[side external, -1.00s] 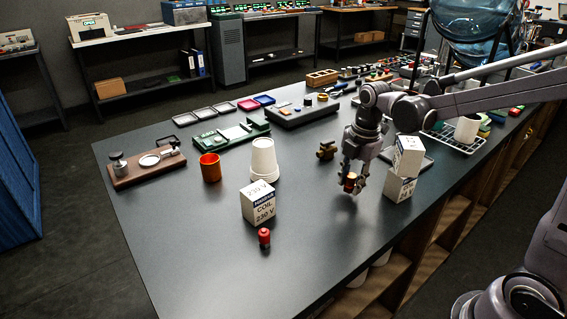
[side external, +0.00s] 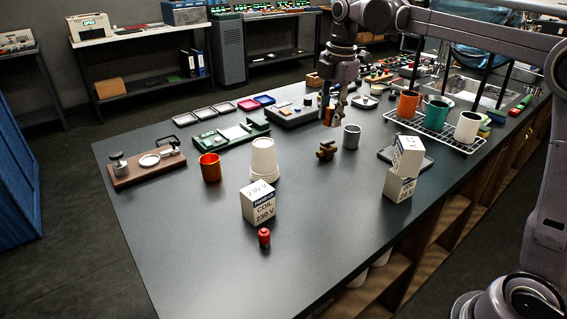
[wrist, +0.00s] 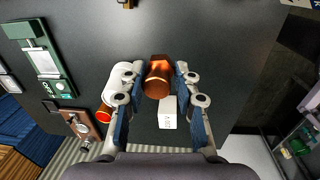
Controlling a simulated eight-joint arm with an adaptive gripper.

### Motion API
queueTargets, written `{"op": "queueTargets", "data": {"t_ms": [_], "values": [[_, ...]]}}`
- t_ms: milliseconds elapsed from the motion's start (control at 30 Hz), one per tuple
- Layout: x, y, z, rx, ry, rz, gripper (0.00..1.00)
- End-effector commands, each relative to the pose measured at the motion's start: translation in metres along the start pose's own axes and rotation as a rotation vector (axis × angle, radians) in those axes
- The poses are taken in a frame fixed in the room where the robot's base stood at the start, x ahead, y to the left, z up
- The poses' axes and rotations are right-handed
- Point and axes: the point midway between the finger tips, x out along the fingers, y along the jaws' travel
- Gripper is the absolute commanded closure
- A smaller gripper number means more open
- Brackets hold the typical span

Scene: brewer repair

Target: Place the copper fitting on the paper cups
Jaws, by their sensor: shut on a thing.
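My gripper (side external: 333,112) is shut on the copper fitting (wrist: 158,80), a shiny brown-orange piece held between the two fingers in the wrist view. In the side external view the gripper hangs high above the table, behind and right of the paper cups, and the fitting (side external: 329,118) is small and partly covered by the fingers. The paper cups (side external: 264,160) are a white upside-down stack on the table. In the wrist view the cups (wrist: 120,78) show left of the fitting, partly hidden by the left finger.
White coil boxes stand in front of the cups (side external: 258,203) and stacked at right (side external: 400,188). An orange cup (side external: 210,168) is left of the cups. A rack (side external: 437,131) holds several mugs.

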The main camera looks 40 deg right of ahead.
Motion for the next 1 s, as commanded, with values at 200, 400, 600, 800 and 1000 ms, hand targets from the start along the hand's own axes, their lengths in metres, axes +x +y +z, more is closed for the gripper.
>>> {"op": "queueTargets", "data": {"t_ms": [200, 400, 600, 800, 1000], "values": [[-0.03, 0.048, -0.009, 0.064, -0.006, -0.002, 1.0], [-0.042, 0.066, -0.014, 0.101, -0.01, -0.002, 1.0], [-0.039, 0.074, -0.025, 0.11, -0.01, -0.002, 1.0], [-0.015, 0.085, -0.06, 0.108, -0.01, -0.002, 1.0], [0.009, 0.097, -0.096, 0.108, -0.011, -0.002, 1.0]]}}
